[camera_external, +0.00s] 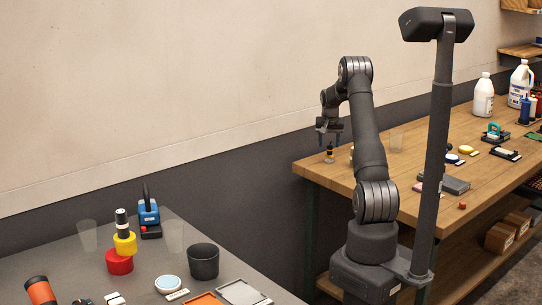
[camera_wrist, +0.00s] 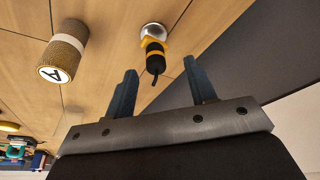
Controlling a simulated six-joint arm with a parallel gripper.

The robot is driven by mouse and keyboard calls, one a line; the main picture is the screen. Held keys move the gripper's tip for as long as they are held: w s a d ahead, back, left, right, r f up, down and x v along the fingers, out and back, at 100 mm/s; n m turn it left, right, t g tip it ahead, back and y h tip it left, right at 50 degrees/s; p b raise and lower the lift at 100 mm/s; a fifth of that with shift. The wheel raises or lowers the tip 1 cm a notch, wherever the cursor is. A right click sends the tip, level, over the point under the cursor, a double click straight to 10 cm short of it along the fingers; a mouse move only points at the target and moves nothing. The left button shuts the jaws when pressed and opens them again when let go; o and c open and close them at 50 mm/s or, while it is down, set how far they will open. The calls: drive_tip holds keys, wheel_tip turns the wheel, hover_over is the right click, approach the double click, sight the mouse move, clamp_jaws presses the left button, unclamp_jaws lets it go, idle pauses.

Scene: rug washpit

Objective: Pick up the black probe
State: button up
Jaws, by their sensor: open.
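The black probe (camera_wrist: 155,58), with yellow bands and a thin dark tip, stands on a round silver base (camera_wrist: 153,31) on the wooden bench (camera_wrist: 115,35). In the external view the probe (camera_external: 329,152) is small and near the bench's left end. My gripper (camera_external: 329,138) is just above it, fingers pointing down. In the wrist view my gripper (camera_wrist: 159,68) is open, with its two blue fingers apart and the probe showing between and beyond their tips. Nothing is held. Whether a finger touches the probe cannot be told.
A tan speckled cylinder marked A (camera_wrist: 65,50) stands near the probe. A clear cup (camera_external: 396,140) and a grey box (camera_external: 455,184) are farther along the bench. White bottles (camera_external: 483,97) stand at the back. A grey table (camera_external: 215,222) at left holds several items.

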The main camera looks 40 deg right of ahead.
sight(330, 146)
drive_tip(key=x, duration=0.5)
drive_tip(key=shift+s+f, duration=0.1)
drive_tip(key=shift+s, duration=0.05)
drive_tip(key=c, duration=1.1)
